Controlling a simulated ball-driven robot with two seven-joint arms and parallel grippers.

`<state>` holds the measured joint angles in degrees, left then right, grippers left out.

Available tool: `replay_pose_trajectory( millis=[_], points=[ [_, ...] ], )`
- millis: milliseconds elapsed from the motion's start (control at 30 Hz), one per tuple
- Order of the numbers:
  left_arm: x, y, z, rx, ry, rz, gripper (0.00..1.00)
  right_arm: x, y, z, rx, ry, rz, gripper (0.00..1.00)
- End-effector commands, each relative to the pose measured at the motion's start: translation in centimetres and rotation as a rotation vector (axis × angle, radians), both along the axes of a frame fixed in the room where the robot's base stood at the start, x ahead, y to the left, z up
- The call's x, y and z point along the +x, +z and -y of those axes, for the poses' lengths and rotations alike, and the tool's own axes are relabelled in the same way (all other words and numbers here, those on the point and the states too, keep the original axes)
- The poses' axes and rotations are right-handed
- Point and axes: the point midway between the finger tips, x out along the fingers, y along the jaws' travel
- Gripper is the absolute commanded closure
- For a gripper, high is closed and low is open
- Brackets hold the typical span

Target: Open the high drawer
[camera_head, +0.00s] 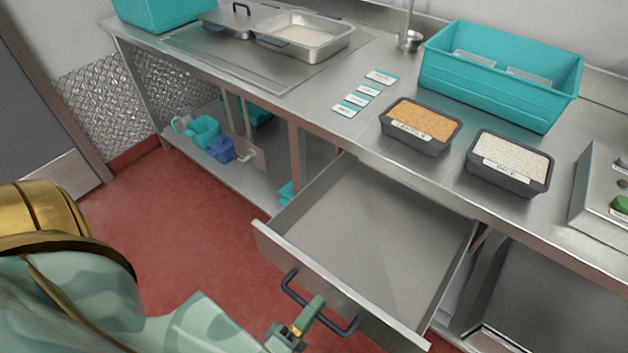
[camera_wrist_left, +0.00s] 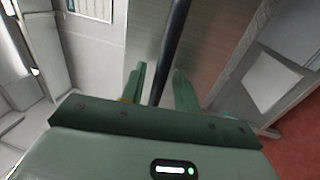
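The high drawer (camera_head: 375,230) is pulled well out from under the steel counter and is empty inside. Its dark handle (camera_head: 345,329) is on the front panel. My left gripper (camera_head: 308,318) is at the handle in the head view. In the left wrist view, the handle bar (camera_wrist_left: 172,45) passes between the two green fingers (camera_wrist_left: 160,88). The fingers stand apart with a small gap on each side of the bar. Whether one finger touches it is hard to tell. My right gripper is in neither view.
On the counter (camera_head: 350,140) are a teal bin (camera_head: 500,78), a tub of orange grains (camera_head: 421,125), a tub of white grains (camera_head: 509,162), label cards (camera_head: 358,99) and a metal pan (camera_head: 305,38). Red floor (camera_head: 185,235) is clear left of the drawer.

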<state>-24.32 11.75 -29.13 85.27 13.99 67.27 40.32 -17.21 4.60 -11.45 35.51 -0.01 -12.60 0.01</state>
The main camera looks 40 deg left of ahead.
Motion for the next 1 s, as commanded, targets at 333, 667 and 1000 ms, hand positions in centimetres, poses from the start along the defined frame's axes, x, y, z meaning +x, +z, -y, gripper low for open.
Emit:
replay_pose_trajectory(
  millis=[333,667,1000],
  points=[
    [0.1,0.1,0.0,0.000,0.000,0.003,0.70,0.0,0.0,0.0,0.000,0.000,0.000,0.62],
    [-1.8,-0.4,0.0,0.000,-0.001,-0.001,0.70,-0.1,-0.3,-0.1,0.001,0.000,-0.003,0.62],
    [-10.6,-2.4,-0.3,0.000,-0.001,-0.007,0.70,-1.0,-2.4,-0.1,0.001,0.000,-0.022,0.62]
  ],
)
